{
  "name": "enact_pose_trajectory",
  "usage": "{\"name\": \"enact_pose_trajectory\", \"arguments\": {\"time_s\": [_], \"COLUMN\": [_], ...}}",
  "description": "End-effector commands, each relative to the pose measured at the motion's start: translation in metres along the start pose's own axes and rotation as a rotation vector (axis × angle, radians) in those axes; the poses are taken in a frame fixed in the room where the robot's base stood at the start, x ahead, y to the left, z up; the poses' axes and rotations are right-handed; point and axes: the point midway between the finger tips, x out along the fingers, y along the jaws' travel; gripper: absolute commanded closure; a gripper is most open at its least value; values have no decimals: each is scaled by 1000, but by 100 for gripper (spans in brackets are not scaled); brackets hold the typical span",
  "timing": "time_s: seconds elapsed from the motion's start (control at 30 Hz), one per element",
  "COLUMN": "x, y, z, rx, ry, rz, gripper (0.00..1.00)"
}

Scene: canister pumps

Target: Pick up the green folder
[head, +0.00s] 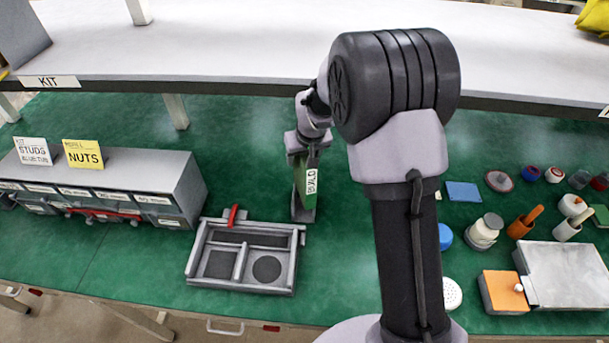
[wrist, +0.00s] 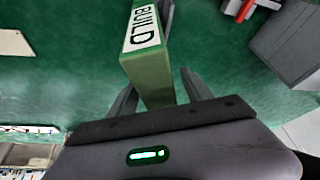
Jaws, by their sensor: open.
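The green folder (head: 300,180) stands upright on the green bench top in the head view, its white BUILD label facing outward. In the wrist view the folder (wrist: 150,72) rises between the two fingers of my gripper (wrist: 158,84). The fingers are open, one on each side of the folder, with a gap visible at least on the right. In the head view my gripper (head: 304,152) is above the folder and overlaps its top. A grey support (head: 304,214) shows at the folder's foot. Whether a finger touches the folder is unclear.
A grey divided tray (head: 193,262) with a red part (head: 233,216) lies left of the folder. A grey drawer unit (head: 180,190) stands farther left. A white shelf (head: 220,50) overhangs behind. Jars and an orange box (head: 500,292) are right of my arm.

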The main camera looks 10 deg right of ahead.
Motion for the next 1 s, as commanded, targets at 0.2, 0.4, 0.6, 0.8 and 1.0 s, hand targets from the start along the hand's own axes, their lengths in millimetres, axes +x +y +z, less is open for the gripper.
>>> {"name": "enact_pose_trajectory", "arguments": {"time_s": [0.2, 0.4, 0.6, 0.8, 1.0], "x": [-1, 1, 3, 4, 3], "y": [0, 0, 0, 0, 0], "z": [0, 1, 1, 2, 2], "rx": [0, 0, 0, 0, 0], "ry": [0, 0, 0, 0, 0], "rz": [0, 0, 0, 0, 0], "gripper": [42, 42, 42, 42, 54]}}
